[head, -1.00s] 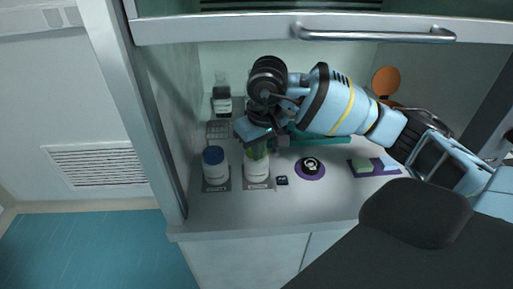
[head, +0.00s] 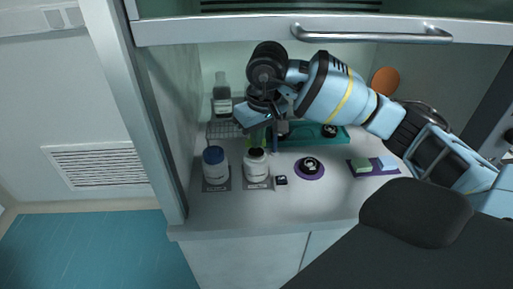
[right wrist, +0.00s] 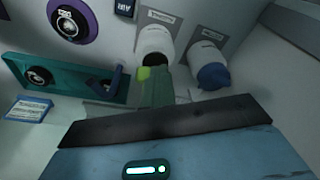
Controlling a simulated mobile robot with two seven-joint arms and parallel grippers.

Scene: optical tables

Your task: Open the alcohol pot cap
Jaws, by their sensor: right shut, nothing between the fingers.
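Two white labelled pots stand side by side at the front left of the bench. One has a blue cap (head: 214,155). The other pot (head: 257,171) has a dark round top; I cannot tell if that is an open mouth or a dark cap, nor which pot holds alcohol. In the right wrist view, the dark-topped pot (right wrist: 155,40) is just beyond the fingers and the blue-capped pot (right wrist: 211,70) is to its right. My right gripper (head: 262,135) is shut and empty, above and behind the dark-topped pot. Its fingers (right wrist: 156,82) look green. My left gripper is not in view.
A black round piece sits on a purple disc (head: 322,171). A teal tray (head: 305,141) lies behind it. Blocks rest on a purple mat (head: 364,173) at right. The raised sash handle (head: 375,36) crosses above.

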